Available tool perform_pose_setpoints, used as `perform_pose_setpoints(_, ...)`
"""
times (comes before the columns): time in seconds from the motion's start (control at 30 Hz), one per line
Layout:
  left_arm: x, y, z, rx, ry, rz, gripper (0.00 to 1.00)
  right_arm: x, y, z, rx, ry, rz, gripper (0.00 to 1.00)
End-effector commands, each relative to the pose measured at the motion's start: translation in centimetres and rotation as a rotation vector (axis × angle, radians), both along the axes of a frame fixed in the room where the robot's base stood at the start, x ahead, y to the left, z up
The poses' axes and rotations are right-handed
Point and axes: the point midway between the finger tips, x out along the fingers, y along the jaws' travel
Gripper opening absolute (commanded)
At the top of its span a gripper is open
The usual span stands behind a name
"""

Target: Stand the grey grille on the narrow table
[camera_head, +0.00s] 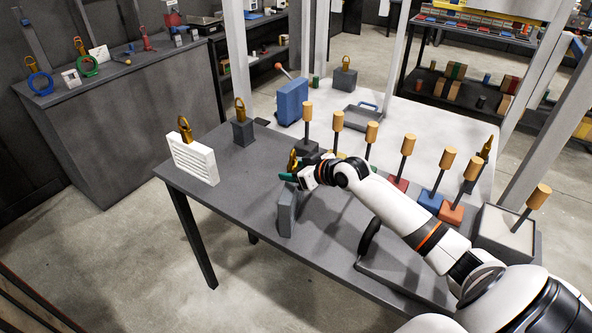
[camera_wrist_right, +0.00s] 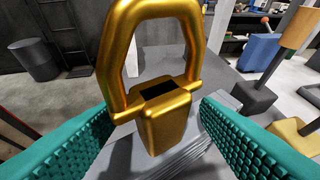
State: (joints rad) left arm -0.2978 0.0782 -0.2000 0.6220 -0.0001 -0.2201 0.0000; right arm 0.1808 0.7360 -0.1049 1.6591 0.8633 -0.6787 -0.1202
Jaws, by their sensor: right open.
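The grey grille (camera_head: 287,212) stands upright near the front edge of the dark narrow table (camera_head: 235,187). Its gold loop handle (camera_wrist_right: 160,110) fills the middle of the right wrist view, above the grey slatted body (camera_wrist_right: 190,150). My right gripper (camera_head: 292,175) is over the top of the grille. Its teal fingers are open, one on each side of the handle, with visible gaps beside it. The gripper partly hides the grille's top and handle in the head view. My left gripper is not in view.
A white grille (camera_head: 193,160) with a gold handle stands at the table's left end. A dark block (camera_head: 243,132) with a gold handle is behind it. Several wooden-topped posts on coloured bases stand behind my right arm. The tabletop between the two grilles is clear.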

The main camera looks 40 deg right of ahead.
Motion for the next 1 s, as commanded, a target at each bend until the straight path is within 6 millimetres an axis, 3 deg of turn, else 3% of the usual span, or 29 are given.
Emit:
perform_pose_setpoints(0.27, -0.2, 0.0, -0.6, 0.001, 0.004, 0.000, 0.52, -1.6, -0.5, 0.7, -0.003, 0.000, 0.001, 0.57)
perform_pose_setpoints(0.7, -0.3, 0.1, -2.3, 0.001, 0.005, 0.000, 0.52, -8.7, -1.9, 4.6, -0.003, 0.001, 0.000, 0.57)
perform_pose_setpoints(1.0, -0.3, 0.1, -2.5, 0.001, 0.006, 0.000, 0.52, -10.2, -2.2, 5.7, 0.000, 0.001, 0.001, 0.57)
